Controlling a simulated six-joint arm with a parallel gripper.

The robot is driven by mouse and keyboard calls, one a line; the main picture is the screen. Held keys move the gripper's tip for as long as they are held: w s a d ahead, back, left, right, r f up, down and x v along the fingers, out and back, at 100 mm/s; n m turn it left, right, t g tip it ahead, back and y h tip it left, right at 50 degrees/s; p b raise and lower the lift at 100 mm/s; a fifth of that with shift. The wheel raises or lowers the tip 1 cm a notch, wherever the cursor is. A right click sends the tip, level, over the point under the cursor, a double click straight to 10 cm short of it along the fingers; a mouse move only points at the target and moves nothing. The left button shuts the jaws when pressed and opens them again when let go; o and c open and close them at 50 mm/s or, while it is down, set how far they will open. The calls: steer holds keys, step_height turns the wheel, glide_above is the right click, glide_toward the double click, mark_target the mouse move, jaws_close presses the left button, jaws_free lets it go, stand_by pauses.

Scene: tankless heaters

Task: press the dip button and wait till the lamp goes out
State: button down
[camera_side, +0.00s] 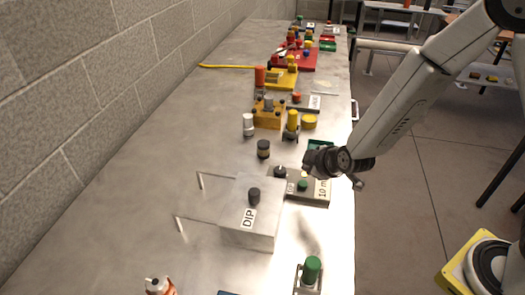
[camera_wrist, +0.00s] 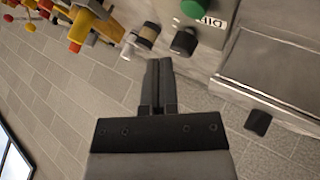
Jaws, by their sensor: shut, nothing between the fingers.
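The grey metal box labelled DIP (camera_side: 248,240) stands at the near part of the bench, with a dark round button (camera_side: 253,195) on top. In the wrist view, a dark cap (camera_wrist: 258,122) shows on a metal box at the right.
A green-capped part (camera_side: 312,270) and an orange-and-white bottle (camera_side: 159,286) stand at the near edge. Farther back are a black cylinder (camera_side: 263,149), a white cylinder (camera_side: 248,124) and yellow blocks (camera_side: 267,119). The bench's left side is mostly clear beside the wall.

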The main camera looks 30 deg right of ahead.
steer(key=shift+r, duration=0.85)
steer(key=s+d+r+m+g, duration=0.1)
steer(key=s+d+m+g, duration=0.2)
steer(key=s, duration=0.4)
steer(key=s+d+r+m+g, duration=0.2)
steer(key=s+d+m+g, duration=0.1)
steer(key=s, duration=0.4)
steer(key=shift+s+d+m+g, duration=0.3)
steer(key=shift+d+m, duration=0.55)
steer(key=shift+m, duration=0.35)
stand_by(3.5)
